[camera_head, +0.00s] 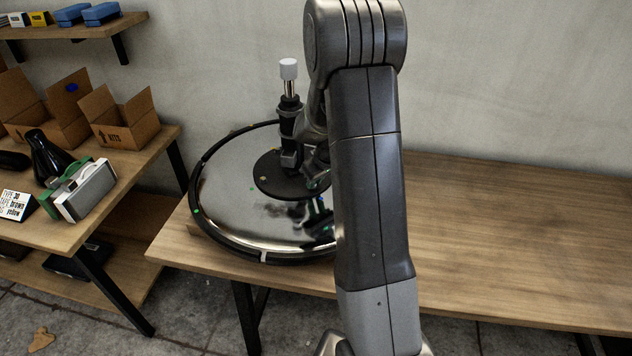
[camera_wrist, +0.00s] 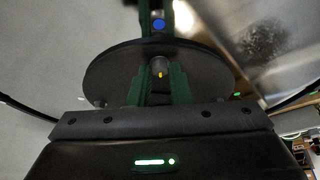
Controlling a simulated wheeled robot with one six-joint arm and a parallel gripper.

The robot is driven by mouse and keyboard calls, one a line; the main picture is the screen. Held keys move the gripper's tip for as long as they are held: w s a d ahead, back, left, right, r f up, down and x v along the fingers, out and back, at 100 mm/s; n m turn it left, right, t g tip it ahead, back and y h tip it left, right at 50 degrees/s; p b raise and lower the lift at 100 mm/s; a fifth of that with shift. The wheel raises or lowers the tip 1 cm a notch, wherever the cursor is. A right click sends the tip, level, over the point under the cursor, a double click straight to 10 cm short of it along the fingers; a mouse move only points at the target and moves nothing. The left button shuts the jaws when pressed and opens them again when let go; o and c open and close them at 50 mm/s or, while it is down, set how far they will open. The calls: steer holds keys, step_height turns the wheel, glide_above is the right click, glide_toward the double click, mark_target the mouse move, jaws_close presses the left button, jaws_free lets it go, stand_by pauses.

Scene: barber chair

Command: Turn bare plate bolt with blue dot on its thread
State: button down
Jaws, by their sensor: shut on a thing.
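The round dark plate (camera_head: 270,180) sits on the mirror-like round base, around the upright post (camera_head: 290,125) with its white cap. In the wrist view the plate (camera_wrist: 108,70) lies ahead of my gripper (camera_wrist: 161,80). Its dark green fingers are shut on a small round grey bolt (camera_wrist: 157,65) with a yellow mark, over the plate. A blue dot (camera_wrist: 159,24) shows farther up, on a grey part between dark green pieces; I cannot tell whether that is a reflection. In the head view my arm hides most of the gripper and the bolt.
The mirror-like base (camera_head: 225,205) has a black rim and stands on a wooden table (camera_head: 490,240), clear at right. A side table at left holds open cardboard boxes (camera_head: 125,115), a dark bottle (camera_head: 46,155) and a green-and-white device (camera_head: 88,190). A shelf (camera_head: 75,28) hangs above.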

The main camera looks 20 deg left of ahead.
steer(key=m, duration=0.1)
steer(key=m+t, duration=0.1)
steer(key=m, duration=0.1)
steer(key=shift+s+a+m+h, duration=0.15)
steer(key=shift+m+h, duration=0.15)
steer(key=shift+h, duration=0.1)
steer(key=m+b, duration=0.1)
steer(key=m+t+b, duration=0.1)
steer(key=b, duration=0.1)
steer(key=shift+a+f+m+h, duration=0.1)
steer(key=shift+f+m+h, duration=0.15)
steer(key=shift+m+h, duration=0.15)
steer(key=m+b, duration=0.2)
steer(key=b, duration=0.1)
steer(key=m+h+b, duration=0.1)
steer(key=b, duration=0.2)
steer(key=shift+s+a+f+m, duration=0.1)
steer(key=shift+a+m, duration=0.1)
steer(key=shift+m, duration=0.2)
steer(key=shift+a+r+m+h+b, duration=0.15)
steer(key=shift+m+h+b, duration=0.45)
steer(key=shift+m+b, duration=0.6)
steer(key=shift+r+m+h+b, duration=0.15)
steer(key=shift+m+h+b, duration=0.45)
steer(key=shift+m+b, duration=0.6)
steer(key=shift+m, duration=0.3)
steer(key=c, duration=1.3)
jaws_free()
steer(key=shift+c, duration=0.2)
steer(key=shift+r, duration=0.1)
